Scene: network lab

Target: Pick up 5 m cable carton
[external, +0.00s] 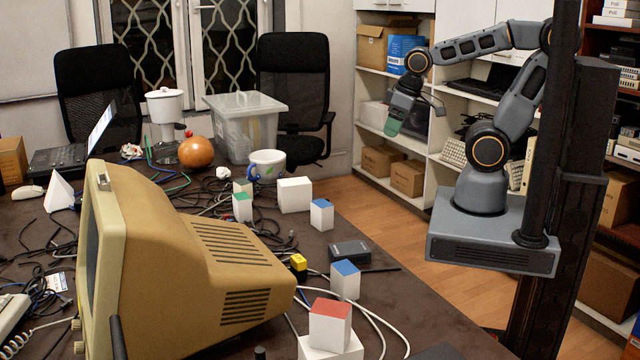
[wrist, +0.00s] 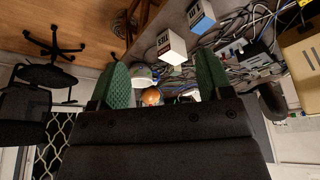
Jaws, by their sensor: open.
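Several small cartons stand on the table; none has a readable "5 m" label, so I cannot tell which is the cable carton. In the external view they are a plain white one (external: 294,196), a blue-topped one (external: 321,215), a green-topped one (external: 242,208), a nearer blue-topped one (external: 345,281) and a red-topped one (external: 330,325) on a white box. The wrist view shows a white carton (wrist: 171,45) with blurred print and a blue-topped carton (wrist: 200,17) beyond the fingers. My gripper (external: 392,125) is raised right of the table, open and empty, apart from every carton; its green fingers show in the wrist view (wrist: 161,78).
A beige monitor (external: 190,265) fills the table's near left. A mug (external: 267,165), an orange ball (external: 196,152), a clear bin (external: 245,125) and a black device (external: 350,252) stand on the table. Loose cables lie between the cartons. Shelves (external: 395,143) stand behind my arm.

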